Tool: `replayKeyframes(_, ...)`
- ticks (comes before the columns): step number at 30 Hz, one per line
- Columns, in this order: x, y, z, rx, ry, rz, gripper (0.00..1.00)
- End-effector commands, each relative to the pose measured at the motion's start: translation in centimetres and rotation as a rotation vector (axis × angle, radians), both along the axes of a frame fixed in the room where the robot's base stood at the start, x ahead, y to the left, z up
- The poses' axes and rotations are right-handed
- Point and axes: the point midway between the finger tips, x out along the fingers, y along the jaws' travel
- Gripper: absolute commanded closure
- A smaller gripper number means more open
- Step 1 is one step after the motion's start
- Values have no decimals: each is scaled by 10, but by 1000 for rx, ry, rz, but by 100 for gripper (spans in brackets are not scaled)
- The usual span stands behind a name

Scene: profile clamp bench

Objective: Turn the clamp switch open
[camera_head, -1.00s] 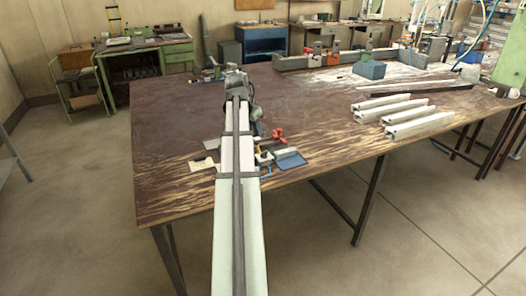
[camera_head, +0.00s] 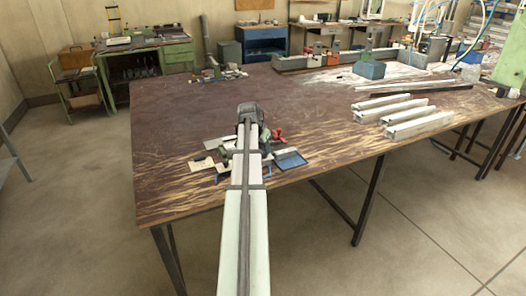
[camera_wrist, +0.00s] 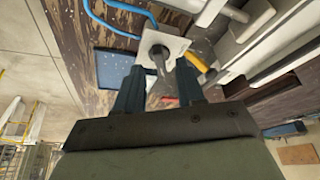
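A grey lever (camera_wrist: 160,62) stands on a white square plate (camera_wrist: 178,44) in the wrist view. It looks like the clamp switch. My gripper (camera_wrist: 160,67) is open, with one dark blue finger on each side of the lever. I cannot tell whether the fingers touch it. In the head view my own arm hides the gripper and the lever. The clamp parts show beside the arm there, with a red piece (camera_head: 278,134) and a blue tray (camera_head: 291,160) to its right.
A yellow handle (camera_wrist: 194,55) and pale metal bars lie right of the lever in the wrist view. A blue tube (camera_wrist: 112,27) curves at upper left. Several aluminium profiles (camera_head: 420,124) lie on the table's right. The brown tabletop (camera_head: 180,108) is mostly clear at left.

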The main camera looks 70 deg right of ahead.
Motion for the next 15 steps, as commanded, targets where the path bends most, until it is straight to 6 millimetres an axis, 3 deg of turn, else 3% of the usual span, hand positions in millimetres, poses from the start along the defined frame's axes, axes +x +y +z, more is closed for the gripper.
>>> replayKeyframes(6, -1, -6, -14, 1, 0, 0, 62)
replayKeyframes(15, -2, -7, -17, 0, 0, 0, 62)
